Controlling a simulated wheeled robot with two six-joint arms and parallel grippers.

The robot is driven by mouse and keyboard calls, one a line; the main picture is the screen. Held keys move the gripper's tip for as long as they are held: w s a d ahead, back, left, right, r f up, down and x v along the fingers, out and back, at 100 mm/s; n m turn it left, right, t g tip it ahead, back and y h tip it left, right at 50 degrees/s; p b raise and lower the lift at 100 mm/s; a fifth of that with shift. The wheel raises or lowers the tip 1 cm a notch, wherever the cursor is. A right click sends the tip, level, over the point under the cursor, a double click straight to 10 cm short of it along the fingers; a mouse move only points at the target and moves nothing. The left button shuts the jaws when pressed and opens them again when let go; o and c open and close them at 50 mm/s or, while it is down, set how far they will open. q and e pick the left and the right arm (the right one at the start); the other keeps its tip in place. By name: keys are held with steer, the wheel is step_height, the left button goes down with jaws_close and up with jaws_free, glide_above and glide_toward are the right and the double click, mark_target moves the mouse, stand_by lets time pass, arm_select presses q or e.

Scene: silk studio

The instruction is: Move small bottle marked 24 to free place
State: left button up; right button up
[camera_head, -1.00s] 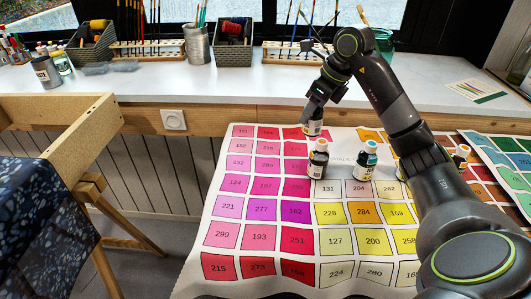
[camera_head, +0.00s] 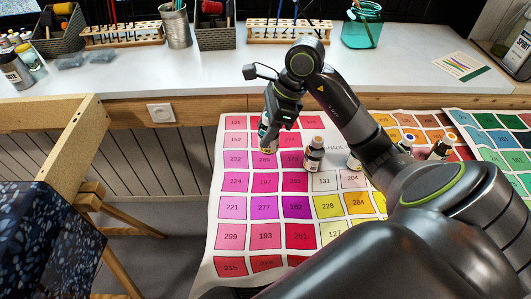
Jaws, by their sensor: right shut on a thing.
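My right gripper (camera_head: 272,116) is shut on a small dark bottle (camera_head: 268,138) with a pale label. The bottle looks upright over the pink and magenta squares of the colour chart (camera_head: 264,222), near its 219 or similar square. I cannot tell whether its base touches the chart, and its label number is too small to read. Another small dark bottle with an orange-tan cap (camera_head: 314,155) stands on the chart to the right of it. My left gripper is out of view.
A bottle (camera_head: 354,160) is partly hidden behind my right arm. Two more bottles, one blue-capped (camera_head: 406,146) and one orange-capped (camera_head: 442,147), stand farther right. The chart's left and front squares are clear. A white counter (camera_head: 210,85) with brush racks and baskets runs behind.

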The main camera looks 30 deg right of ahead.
mark_target(267, 149)
step_height(267, 149, down, 8)
steer(key=shift+f, duration=0.1)
steer(key=o, duration=1.1)
steer(key=shift+c, duration=0.2)
steer(key=shift+r, duration=0.3)
steer(key=v, duration=1.1)
steer(key=shift+d+r, duration=0.2)
steer(key=shift+r, duration=0.1)
steer(key=shift+s+r+p, duration=0.1)
steer(key=shift+p, duration=0.2)
